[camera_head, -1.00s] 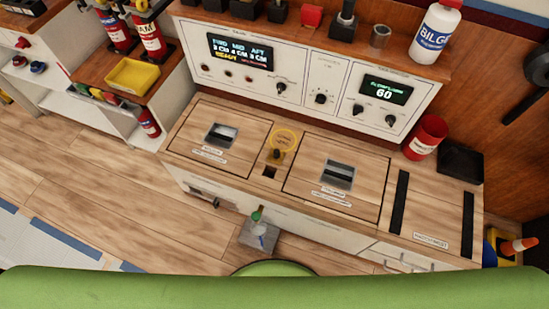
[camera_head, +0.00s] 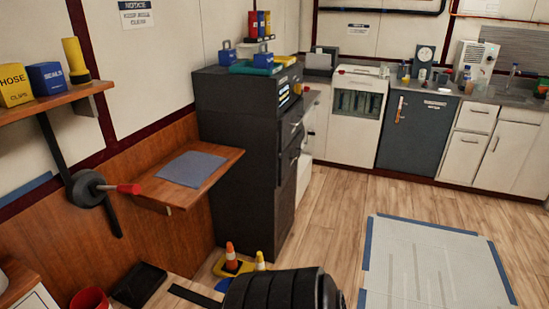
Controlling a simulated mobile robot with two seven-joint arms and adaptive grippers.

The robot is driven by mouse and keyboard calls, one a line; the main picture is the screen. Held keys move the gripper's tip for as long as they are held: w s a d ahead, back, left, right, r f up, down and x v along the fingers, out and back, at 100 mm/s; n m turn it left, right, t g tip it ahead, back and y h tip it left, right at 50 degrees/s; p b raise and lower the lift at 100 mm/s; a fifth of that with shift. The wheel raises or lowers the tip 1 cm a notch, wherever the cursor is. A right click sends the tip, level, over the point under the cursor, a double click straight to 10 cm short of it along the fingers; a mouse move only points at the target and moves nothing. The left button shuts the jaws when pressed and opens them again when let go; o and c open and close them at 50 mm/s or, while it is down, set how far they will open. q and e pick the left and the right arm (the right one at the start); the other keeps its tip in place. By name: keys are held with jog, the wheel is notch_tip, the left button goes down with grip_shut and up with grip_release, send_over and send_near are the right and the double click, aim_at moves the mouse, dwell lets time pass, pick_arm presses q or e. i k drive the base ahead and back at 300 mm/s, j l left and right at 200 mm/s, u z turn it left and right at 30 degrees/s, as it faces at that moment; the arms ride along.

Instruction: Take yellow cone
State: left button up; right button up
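A yellow cone (camera_head: 260,261) with a pale band shows low in the view, left of centre, near the foot of the dark cabinet. Its lower part is hidden behind a black ribbed rounded shape (camera_head: 285,290) at the bottom edge; I cannot tell what that shape is. Just left of the yellow cone stands an orange cone (camera_head: 231,256) with a white band, on a yellow base. Neither of my grippers is in view.
A dark tall cabinet (camera_head: 245,150) stands behind the cones. A wooden fold-down shelf (camera_head: 172,205) with a blue-grey mat juts from the left wall. A red cup (camera_head: 90,300) and black tray (camera_head: 138,285) are at lower left. Open floor (camera_head: 330,220) lies to the right.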

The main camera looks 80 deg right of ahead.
aim_at(260, 264)
jog(key=z, duration=2.5)
jog(key=i+l+u, duration=0.4)
jog(key=i+l, duration=0.45)
jog(key=l, duration=0.1)
